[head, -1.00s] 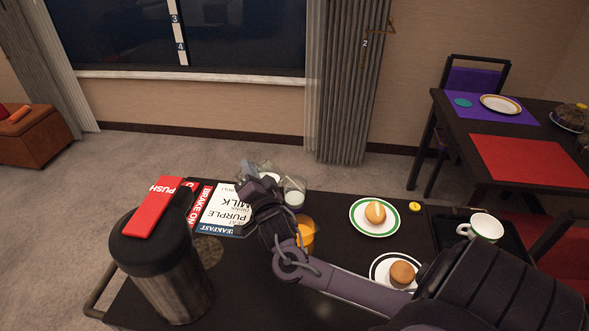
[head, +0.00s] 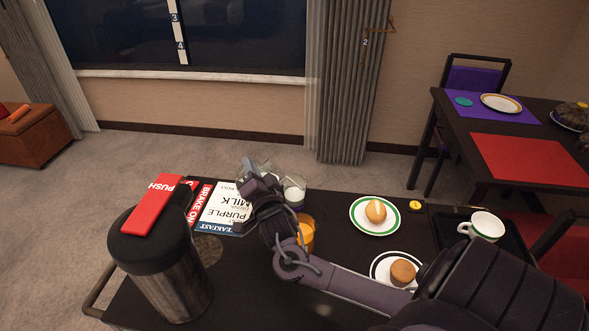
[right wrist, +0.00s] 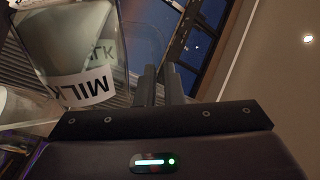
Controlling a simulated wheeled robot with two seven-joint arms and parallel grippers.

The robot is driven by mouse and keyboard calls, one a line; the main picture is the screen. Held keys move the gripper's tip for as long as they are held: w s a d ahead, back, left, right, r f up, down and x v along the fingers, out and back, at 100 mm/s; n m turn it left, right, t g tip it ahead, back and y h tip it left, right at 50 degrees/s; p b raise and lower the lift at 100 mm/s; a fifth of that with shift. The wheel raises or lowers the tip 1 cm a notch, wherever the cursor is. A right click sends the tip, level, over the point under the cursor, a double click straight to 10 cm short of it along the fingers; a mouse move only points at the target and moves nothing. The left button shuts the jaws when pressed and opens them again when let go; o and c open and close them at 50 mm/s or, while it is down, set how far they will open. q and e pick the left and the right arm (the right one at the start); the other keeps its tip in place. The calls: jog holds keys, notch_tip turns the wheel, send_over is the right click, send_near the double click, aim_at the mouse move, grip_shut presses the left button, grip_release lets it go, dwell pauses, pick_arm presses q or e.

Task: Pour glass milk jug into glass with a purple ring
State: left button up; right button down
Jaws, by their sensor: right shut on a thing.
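My right gripper (head: 253,177) is shut on the glass milk jug, above the back of the dark cart. In the right wrist view the jug (right wrist: 88,58) is clear glass with a "MILK" label and tilted, beside my fingers (right wrist: 160,88). In the head view my gripper and wrist hide most of the jug. The glass with a purple ring (head: 295,194) stands just right of my gripper; white shows inside it and purple near its base. Whether milk is flowing cannot be told. My left gripper is not in view.
An orange juice glass (head: 306,236) stands close beside my right wrist. A printed menu card (head: 224,207) and a large dark canister (head: 163,265) are to the left. A green-rimmed plate with a bun (head: 374,215), another plate with a bun (head: 400,271) and a mug (head: 484,227) are right.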

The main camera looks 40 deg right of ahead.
jog(key=shift+s+d+r+m+h, duration=0.2)
jog(key=shift+d+r+m, duration=0.2)
jog(key=shift+m, duration=0.2)
jog(key=shift+s+d+r+m+h, duration=0.1)
jog(key=shift+d+r+m+h, duration=0.15)
jog(key=shift+r+m, duration=0.25)
dwell(2.3)
